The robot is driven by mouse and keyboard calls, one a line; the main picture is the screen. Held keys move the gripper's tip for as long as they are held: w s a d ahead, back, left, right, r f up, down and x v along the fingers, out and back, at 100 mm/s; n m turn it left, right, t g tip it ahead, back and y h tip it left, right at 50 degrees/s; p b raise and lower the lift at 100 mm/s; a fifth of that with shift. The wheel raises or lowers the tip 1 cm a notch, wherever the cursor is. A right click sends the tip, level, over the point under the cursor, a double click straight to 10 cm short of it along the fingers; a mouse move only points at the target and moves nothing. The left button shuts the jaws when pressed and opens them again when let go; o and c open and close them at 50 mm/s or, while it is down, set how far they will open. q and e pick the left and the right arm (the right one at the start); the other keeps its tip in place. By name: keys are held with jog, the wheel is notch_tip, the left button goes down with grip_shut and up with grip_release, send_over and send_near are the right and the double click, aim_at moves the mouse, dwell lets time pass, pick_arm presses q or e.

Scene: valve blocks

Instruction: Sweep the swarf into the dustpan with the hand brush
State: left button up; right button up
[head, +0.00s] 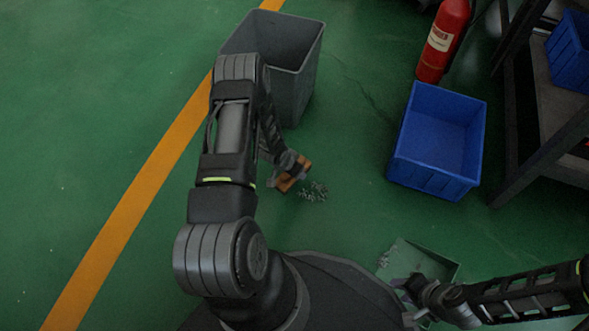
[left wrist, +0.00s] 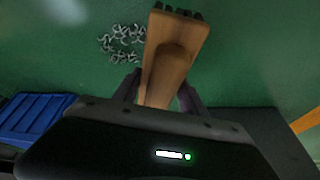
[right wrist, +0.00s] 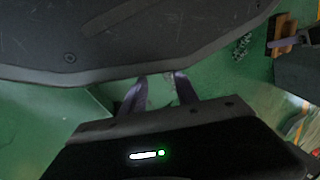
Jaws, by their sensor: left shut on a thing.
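My left gripper (head: 285,172) is shut on the wooden hand brush (head: 293,174), held low by the floor. The brush also shows in the left wrist view (left wrist: 175,62), dark bristles at its far end. A pile of grey swarf (head: 314,192) lies on the floor just beside the brush; it shows in the left wrist view (left wrist: 122,43). The green dustpan (head: 438,264) lies to the right, close to my base. A little swarf (head: 384,259) shows at its left edge. My right gripper (head: 408,287) is at the dustpan's near side; its fingers are apart around a pale part, and the grip is unclear.
A grey bin (head: 300,85) stands beyond my left arm. A blue crate (head: 437,145) is on the floor at the right, near a red fire extinguisher (head: 443,40) and a dark shelf rack (head: 530,140).

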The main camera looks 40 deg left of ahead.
pick_arm(q)
notch_tip(320, 180, down, 4)
jog(key=b, duration=0.2)
jog(key=shift+b, duration=0.4)
jog(key=shift+f+b, duration=0.5)
jog(key=shift+f, duration=0.25)
jog(key=shift+f+b, duration=0.55)
jog(key=shift+d, duration=0.1)
jog(key=shift+d+r+p, duration=0.2)
jog(key=shift+d+p, duration=0.3)
jog(key=shift+d, duration=0.85)
